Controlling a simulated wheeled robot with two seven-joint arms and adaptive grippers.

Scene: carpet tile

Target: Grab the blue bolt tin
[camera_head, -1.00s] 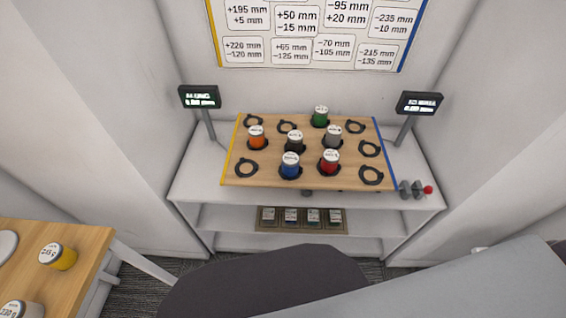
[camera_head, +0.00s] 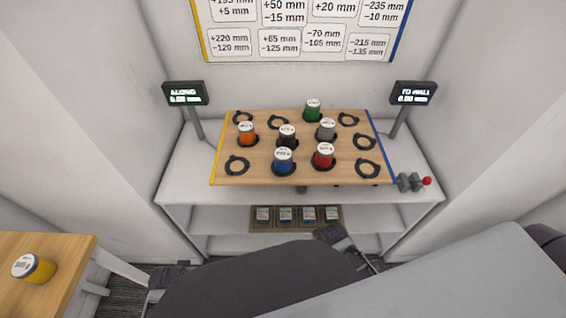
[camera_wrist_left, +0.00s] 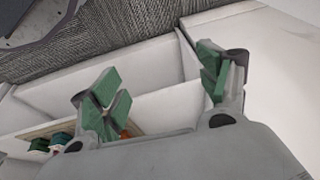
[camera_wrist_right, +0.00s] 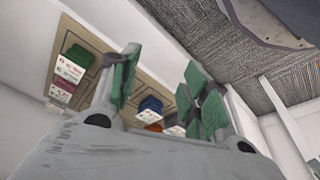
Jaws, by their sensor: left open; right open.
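The blue bolt tin (camera_head: 284,161) stands upright with a white lid in the front row of the wooden board (camera_head: 225,173), left of the red tin (camera_head: 324,156). A black ring surrounds its base. My left gripper (camera_wrist_left: 163,88) is open and empty in the left wrist view, over the shelf unit's lower part and the carpet. My right gripper (camera_wrist_right: 160,88) is open in the right wrist view, with the lower-shelf tray beyond its fingers. Neither gripper is at the blue tin, and neither wrist view clearly shows that tin.
Orange (camera_head: 247,134), black (camera_head: 287,136), grey (camera_head: 326,131) and green (camera_head: 313,111) tins crowd behind it. Empty black rings lie around them. Two displays (camera_head: 185,94) flank the board. The tray (camera_head: 262,226) sits on the lower shelf.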

